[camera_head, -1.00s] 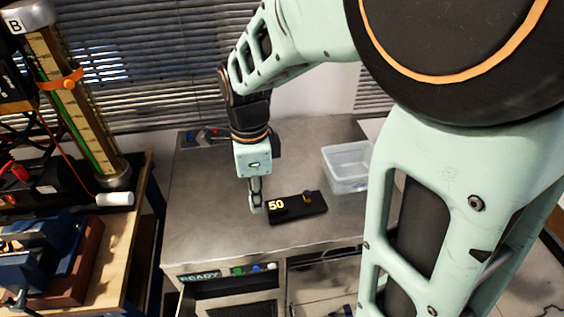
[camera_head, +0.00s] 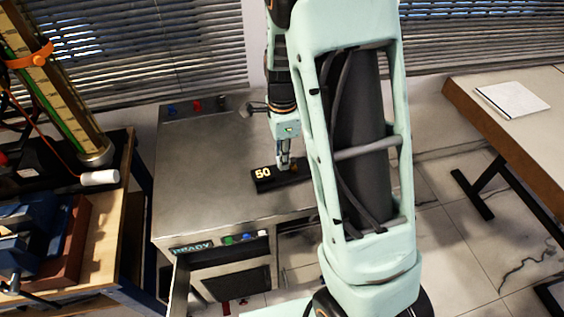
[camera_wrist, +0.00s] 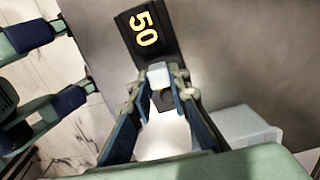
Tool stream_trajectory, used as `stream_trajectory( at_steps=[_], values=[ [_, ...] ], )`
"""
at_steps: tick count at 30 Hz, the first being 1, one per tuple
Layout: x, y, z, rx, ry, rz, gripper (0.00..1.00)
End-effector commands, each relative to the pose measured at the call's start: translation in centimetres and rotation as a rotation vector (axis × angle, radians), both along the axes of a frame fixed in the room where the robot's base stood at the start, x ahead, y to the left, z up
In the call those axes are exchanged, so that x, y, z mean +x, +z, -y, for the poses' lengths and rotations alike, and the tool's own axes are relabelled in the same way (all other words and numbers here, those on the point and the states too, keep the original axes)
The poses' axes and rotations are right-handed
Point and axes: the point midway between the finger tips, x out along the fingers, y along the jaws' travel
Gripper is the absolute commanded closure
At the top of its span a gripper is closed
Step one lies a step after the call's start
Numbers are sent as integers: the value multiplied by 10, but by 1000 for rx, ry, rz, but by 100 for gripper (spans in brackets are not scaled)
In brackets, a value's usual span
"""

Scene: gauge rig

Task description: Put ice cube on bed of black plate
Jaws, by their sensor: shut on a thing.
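The black plate (camera_head: 265,185) lies on the grey metal bench top, with a yellow "50" at its left end. It also shows in the wrist view (camera_wrist: 168,45), where its lower part is partly hidden by my fingers. My gripper (camera_head: 284,166) points down and appears over the plate, just right of the number. In the wrist view, my gripper (camera_wrist: 158,78) is shut on a small pale block, the ice cube (camera_wrist: 158,73), between its fingertips. I cannot tell whether the cube touches the plate. In the head view the cube is too small to make out.
A clear plastic tub (camera_wrist: 245,130) is on the bench beside the plate; my arm hides it in the head view. A side bench (camera_head: 108,215) with a gauge column (camera_head: 65,95) stands left. The bench's left half is clear. A table (camera_head: 520,120) stands right.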

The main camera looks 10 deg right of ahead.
Motion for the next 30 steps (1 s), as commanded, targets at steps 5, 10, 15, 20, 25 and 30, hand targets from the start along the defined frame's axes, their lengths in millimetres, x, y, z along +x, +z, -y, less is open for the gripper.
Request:
stream_trajectory(
  at_steps=[5, 10, 15, 20, 25, 30],
  values=[
    [-1, -28, 1, 0, -2, -4, 96],
    [-1, -30, 0, 0, -1, -1, 96],
    [-1, -33, 0, 0, -1, -2, 96],
    [-1, -33, 0, 0, -1, -2, 72],
    [-1, -33, 0, 0, -1, -2, 66],
    [-1, -32, 0, 0, -1, -1, 66]
  ],
)
